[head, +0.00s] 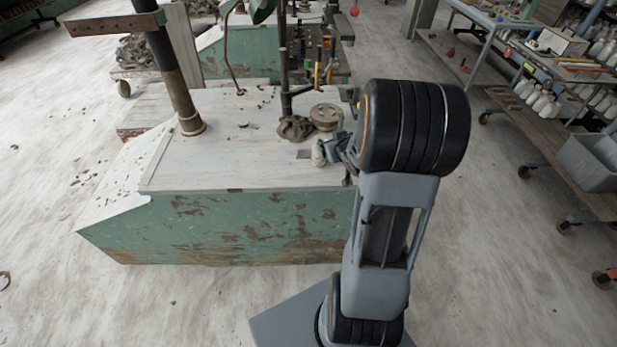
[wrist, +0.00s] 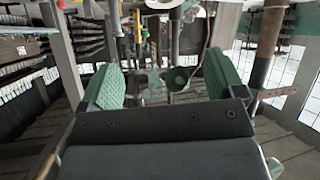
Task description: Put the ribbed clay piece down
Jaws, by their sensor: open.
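My gripper (wrist: 165,80) is open in the wrist view, its two green pads wide apart. No piece is clearly held between the pads. In the head view my gripper (head: 336,150) is small and partly hidden by my arm, low over the right end of the bench top. A small pale upright piece (head: 318,153) stands on the bench right beside the gripper; it may be the ribbed clay piece, but ribs are too small to make out. I cannot tell whether the gripper touches it.
The pale bench top (head: 235,165) has a brown heap of clay trimmings (head: 296,128) and a round brown piece (head: 326,113) just behind the gripper. A dark upright post (head: 284,65) rises near them. A thick rusty post (head: 177,90) stands at left. The front left top is clear.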

